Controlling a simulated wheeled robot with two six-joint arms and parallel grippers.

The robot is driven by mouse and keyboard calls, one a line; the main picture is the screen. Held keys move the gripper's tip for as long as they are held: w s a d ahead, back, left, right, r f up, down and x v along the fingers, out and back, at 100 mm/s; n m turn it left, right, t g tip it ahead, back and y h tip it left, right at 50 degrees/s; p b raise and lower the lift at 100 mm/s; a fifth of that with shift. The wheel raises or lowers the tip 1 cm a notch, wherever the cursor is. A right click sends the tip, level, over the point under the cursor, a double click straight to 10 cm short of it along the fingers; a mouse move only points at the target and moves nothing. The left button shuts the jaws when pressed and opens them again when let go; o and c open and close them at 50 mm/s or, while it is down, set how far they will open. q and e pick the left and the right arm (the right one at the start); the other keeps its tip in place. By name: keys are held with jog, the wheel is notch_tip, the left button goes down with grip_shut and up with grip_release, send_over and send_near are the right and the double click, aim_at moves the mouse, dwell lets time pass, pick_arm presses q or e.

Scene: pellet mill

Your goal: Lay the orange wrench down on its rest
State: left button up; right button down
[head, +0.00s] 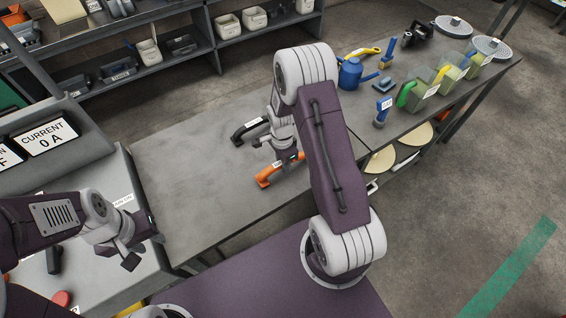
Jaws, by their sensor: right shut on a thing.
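The orange wrench (265,180) is at the middle of the grey bench. My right gripper (285,163) is shut on it, its fingers pointing down and partly hidden by my own arm. The wrench is at or just above the bench top; I cannot tell if it touches. A dark, bent piece with a white label (249,129) lies just behind it, and I cannot tell if this is the rest. No other rest can be made out near the wrench. My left gripper (143,247) is open and empty over the control desk at the left.
The grey bench (190,185) is bare left of the wrench.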

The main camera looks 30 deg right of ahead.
jog(key=shift+f, duration=0.25)
jog(key=c, duration=0.6)
grip_release()
jog(key=shift+r, duration=0.1)
jog(key=shift+a+r+p, duration=0.1)
jog(key=shift+r+p, duration=3.45)
jog(key=shift+r, duration=0.85)
